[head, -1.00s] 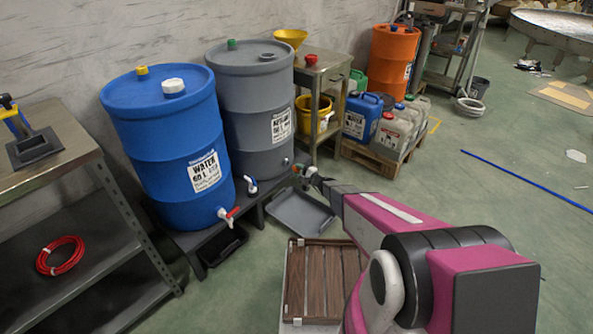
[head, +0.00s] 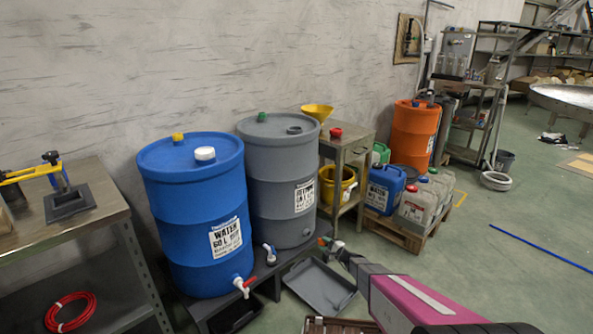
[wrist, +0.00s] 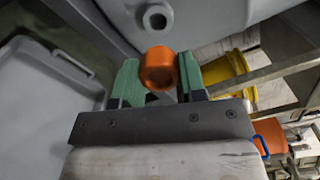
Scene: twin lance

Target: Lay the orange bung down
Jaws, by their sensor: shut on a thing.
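The orange bung (wrist: 159,68) is between the green fingertips of my gripper (wrist: 160,78) in the wrist view. The fingers are shut on its two sides. In the head view my gripper (head: 328,244) is small, in front of the lower right side of the grey barrel (head: 283,170) and above the grey tray (head: 322,287) on the floor. In the wrist view, a round grey outlet (wrist: 156,18) on the barrel shows just beyond the bung, with a visible gap between them.
A blue water barrel (head: 195,225) with a red-handled tap stands left of the grey one. A small metal table (head: 350,150) with a yellow funnel (head: 317,112) stands to the right. Jerrycans on a pallet (head: 400,235) are farther right. Open floor lies at the right.

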